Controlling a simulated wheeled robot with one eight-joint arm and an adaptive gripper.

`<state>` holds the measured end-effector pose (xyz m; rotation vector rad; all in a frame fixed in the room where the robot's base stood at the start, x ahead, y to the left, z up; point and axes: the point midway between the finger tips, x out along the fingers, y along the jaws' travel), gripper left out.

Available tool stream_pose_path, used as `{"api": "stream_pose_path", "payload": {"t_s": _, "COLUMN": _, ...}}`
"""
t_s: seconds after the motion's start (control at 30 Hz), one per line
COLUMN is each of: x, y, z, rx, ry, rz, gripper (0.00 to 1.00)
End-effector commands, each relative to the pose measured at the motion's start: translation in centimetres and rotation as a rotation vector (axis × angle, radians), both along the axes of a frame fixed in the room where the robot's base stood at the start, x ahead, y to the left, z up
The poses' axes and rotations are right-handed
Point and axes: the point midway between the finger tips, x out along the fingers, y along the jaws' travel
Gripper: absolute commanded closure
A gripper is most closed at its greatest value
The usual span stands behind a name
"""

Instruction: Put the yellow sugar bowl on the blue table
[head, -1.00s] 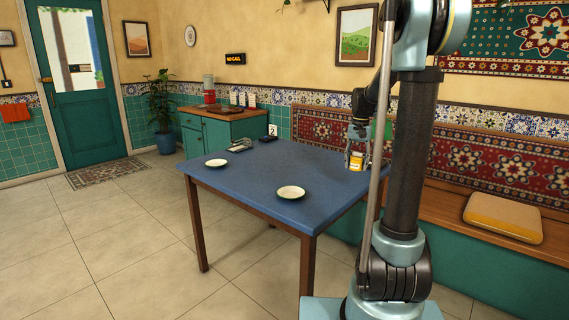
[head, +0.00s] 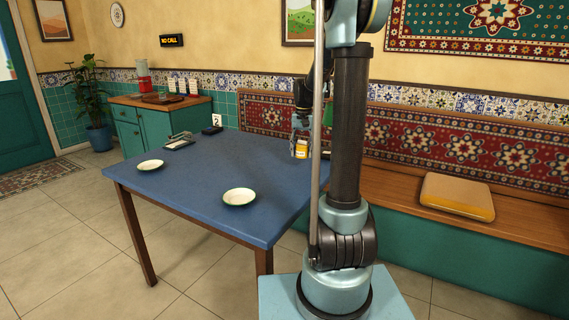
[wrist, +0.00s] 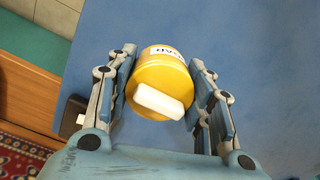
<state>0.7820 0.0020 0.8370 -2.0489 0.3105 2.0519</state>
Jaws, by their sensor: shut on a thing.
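The yellow sugar bowl (head: 301,149) is between the fingers of my gripper (head: 301,128), near the right far side of the blue table (head: 215,165). In the wrist view the bowl (wrist: 160,73) shows its round yellow lid with a white block-shaped handle and a white label. My gripper (wrist: 163,85) is shut on it, a finger on each side. The blue tabletop (wrist: 260,30) lies beneath the bowl in the wrist view. I cannot tell whether the bowl touches the tabletop.
Two small plates, one at the left (head: 150,166) and one near the front (head: 239,197), stand on the table. A grey item (head: 179,141), a dark item (head: 212,130) and a number card (head: 217,121) are at its back edge. A bench (head: 400,185) runs along the wall.

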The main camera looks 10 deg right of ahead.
Motion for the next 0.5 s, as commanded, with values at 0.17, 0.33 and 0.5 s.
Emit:
{"api": "stream_pose_path", "payload": {"t_s": 0.17, "x": 0.0, "y": -0.3, "z": -1.8, "rx": 0.0, "ry": 0.0, "rz": -0.004, "gripper": 0.82}}
{"api": "stream_pose_path", "payload": {"t_s": 0.33, "x": 0.1, "y": -0.4, "z": -3.2, "rx": 0.0, "ry": 0.0, "rz": -0.006, "gripper": 0.82}}
{"api": "stream_pose_path", "payload": {"t_s": 0.5, "x": 0.1, "y": -0.5, "z": -5.4, "rx": 0.0, "ry": 0.0, "rz": -0.007, "gripper": 0.82}}
